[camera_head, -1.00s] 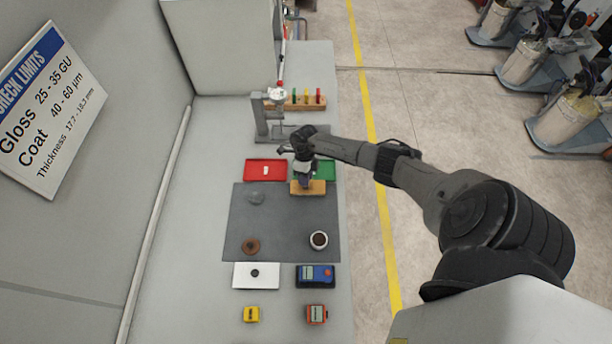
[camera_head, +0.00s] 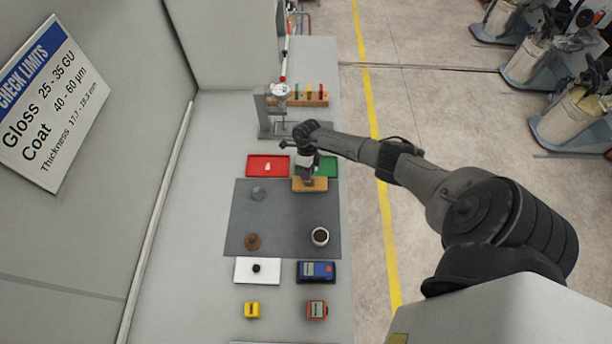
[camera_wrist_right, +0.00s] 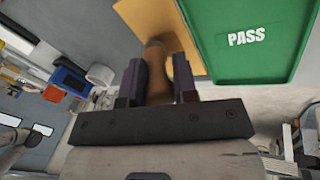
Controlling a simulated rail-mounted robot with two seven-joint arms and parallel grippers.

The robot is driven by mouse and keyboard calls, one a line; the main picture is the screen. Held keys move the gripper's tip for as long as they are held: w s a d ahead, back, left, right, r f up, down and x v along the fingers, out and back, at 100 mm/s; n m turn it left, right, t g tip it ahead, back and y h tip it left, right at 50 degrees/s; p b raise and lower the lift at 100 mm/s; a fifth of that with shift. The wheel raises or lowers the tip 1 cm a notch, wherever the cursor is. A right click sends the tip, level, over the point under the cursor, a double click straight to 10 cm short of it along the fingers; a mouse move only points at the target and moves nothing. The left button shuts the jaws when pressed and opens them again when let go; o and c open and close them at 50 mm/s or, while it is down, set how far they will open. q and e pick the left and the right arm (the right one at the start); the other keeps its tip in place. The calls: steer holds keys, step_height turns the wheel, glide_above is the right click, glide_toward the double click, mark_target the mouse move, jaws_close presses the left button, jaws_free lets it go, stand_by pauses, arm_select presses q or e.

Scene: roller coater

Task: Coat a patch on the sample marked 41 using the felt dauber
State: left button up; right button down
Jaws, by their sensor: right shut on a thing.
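My right gripper (camera_head: 308,177) is over the tan block (camera_head: 317,185) at the mat's upper right edge. In the right wrist view my right gripper (camera_wrist_right: 158,68) is shut on a brown, rounded handle (camera_wrist_right: 156,72), perhaps the felt dauber's. A cup of dark liquid (camera_head: 320,236) stands on the mat's lower right. A brown knobbed piece (camera_head: 252,241) and a grey disc (camera_head: 257,193) are on the mat's left. No number 41 is readable. My left gripper is not in view.
The grey mat (camera_head: 285,215) is clear in its middle. Red tray (camera_head: 258,171) and green PASS tray (camera_head: 328,165) lie behind it. In front are a white plate (camera_head: 243,271), blue meter (camera_head: 316,271), yellow block (camera_head: 252,309) and orange device (camera_head: 317,309). A grey stand (camera_head: 263,115) rises behind.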

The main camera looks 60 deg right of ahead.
steer(key=shift+p+v, duration=0.55)
steer(key=shift+v, duration=0.35)
steer(key=shift+s+a+r+p, duration=0.25)
steer(key=shift+a+r+p, duration=0.2)
steer(key=shift+r+p, duration=0.45)
steer(key=shift+r, duration=0.05)
step_height(320, 180, up, 4)
steer(key=p, duration=0.2)
steer(key=shift+f+p, duration=0.2)
steer(key=shift+p, duration=0.2)
steer(key=shift+r, duration=0.15)
